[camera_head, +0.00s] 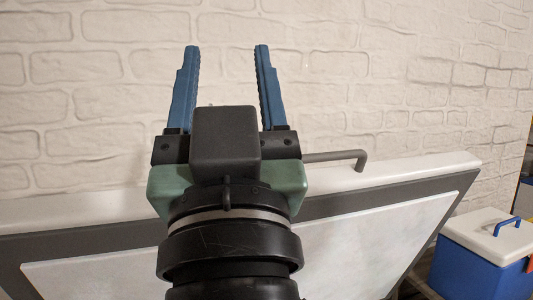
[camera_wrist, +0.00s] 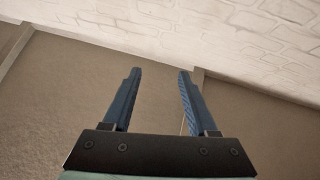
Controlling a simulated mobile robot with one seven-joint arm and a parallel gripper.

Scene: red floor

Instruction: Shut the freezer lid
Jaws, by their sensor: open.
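The freezer lid (camera_head: 390,177) stands raised and tilted in front of the brick wall in the head view. Its pale inner panel, dark grey seal border and white rim face me. A grey bar handle (camera_head: 340,156) sticks up from the lid's top edge, partly hidden behind my gripper. My gripper (camera_head: 226,50) is open and empty, with two blue fingers pointing up past the lid's top edge. In the wrist view, the open fingers (camera_wrist: 157,72) point toward a plain brown surface and the wall. I cannot tell whether the gripper touches the lid. The freezer body is out of view.
A white brick wall (camera_head: 420,80) stands behind the lid. A blue cool box (camera_head: 470,265) with a white top and blue handle stands at the lower right. Some blurred items show at the far right edge.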

